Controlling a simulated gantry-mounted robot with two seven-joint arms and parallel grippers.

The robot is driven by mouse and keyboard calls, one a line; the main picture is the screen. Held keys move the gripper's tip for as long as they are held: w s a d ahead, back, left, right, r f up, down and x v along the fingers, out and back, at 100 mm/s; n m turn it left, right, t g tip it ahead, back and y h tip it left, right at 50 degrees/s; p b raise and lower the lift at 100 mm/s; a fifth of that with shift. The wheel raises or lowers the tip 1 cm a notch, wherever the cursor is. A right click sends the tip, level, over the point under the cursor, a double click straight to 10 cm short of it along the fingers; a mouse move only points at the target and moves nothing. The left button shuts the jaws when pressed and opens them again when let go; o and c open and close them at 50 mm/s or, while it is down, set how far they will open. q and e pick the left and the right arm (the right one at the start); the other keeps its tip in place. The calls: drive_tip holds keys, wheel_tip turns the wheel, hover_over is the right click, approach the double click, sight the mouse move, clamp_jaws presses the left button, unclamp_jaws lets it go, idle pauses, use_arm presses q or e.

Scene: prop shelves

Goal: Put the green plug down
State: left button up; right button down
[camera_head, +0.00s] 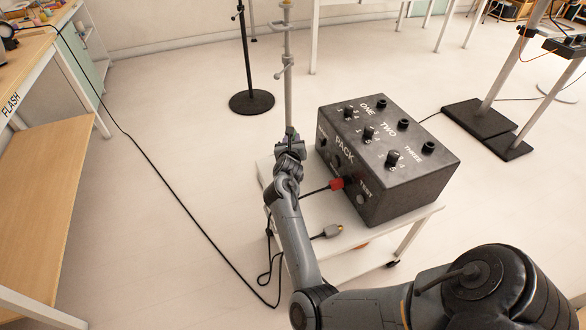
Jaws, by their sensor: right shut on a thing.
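My right arm reaches in from the lower right, and its gripper (290,146) is beside the left end of the black pack box (412,195). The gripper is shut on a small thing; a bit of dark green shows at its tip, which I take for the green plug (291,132). The plug is mostly hidden by the gripper and wrist. I cannot tell whether it touches anything below. My left gripper is out of view.
The pack stands on a small white table (362,238). A red plug (337,184) is at its front face, and a grey plug (333,231) lies on the table in front. A stand pole (287,85) rises behind my gripper. Black cable (185,208) crosses the floor.

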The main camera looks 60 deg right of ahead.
wheel_tip(320, 180, down, 5)
drive_tip(key=shift+r+b, duration=0.1)
drive_tip(key=shift+b, duration=1)
wheel_tip(320, 180, down, 4)
drive_tip(key=shift+f+b, duration=0.15)
drive_tip(key=shift+b, duration=1.05)
drive_tip(key=shift+f, duration=0.25)
drive_tip(key=shift+s, duration=0.1)
